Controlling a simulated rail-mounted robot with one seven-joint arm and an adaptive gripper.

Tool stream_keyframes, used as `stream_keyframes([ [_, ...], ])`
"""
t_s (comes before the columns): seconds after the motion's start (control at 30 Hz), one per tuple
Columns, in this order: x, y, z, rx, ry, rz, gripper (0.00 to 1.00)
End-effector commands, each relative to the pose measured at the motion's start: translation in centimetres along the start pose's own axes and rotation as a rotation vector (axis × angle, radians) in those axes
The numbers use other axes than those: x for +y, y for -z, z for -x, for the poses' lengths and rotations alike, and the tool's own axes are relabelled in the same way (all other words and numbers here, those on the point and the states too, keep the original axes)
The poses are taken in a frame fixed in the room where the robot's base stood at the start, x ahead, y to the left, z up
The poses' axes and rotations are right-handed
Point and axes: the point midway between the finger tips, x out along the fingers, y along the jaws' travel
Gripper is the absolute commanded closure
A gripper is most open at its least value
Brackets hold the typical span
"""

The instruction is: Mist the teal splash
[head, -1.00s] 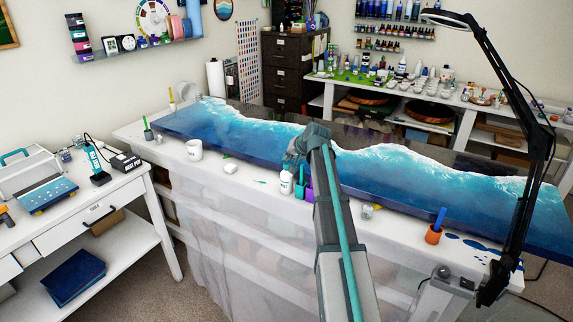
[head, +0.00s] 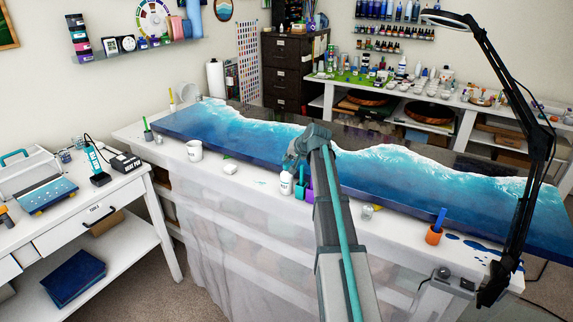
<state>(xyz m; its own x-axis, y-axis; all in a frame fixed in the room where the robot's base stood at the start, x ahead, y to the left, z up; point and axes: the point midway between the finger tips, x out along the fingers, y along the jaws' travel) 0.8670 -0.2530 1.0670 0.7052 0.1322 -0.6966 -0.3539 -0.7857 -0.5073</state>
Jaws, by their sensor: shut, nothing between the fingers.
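A small teal splash (head: 261,183) lies on the white front strip of the worktable, left of a white bottle (head: 286,184). My gripper (head: 290,166) is over the table's front part, just above and behind the white bottle. It is shut and holds nothing. Its fingertips are small and partly hidden by my arm, and I cannot tell whether they touch the bottle. No mist shows on the splash.
A teal container (head: 300,189) and a purple one (head: 309,188) stand right of the bottle. A white cup (head: 195,151) and a white lump (head: 231,167) are left. The blue wave slab (head: 225,133) lies behind. A black lamp (head: 535,165) stands at right.

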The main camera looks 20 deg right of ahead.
Motion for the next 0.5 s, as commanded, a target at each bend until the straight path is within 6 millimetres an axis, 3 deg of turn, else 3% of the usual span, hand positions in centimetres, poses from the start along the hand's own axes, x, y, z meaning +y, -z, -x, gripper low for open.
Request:
stream_keyframes([
  [0.5, -0.69, 0.7, 0.92, 0.001, 0.0, 0.0, 1.0],
])
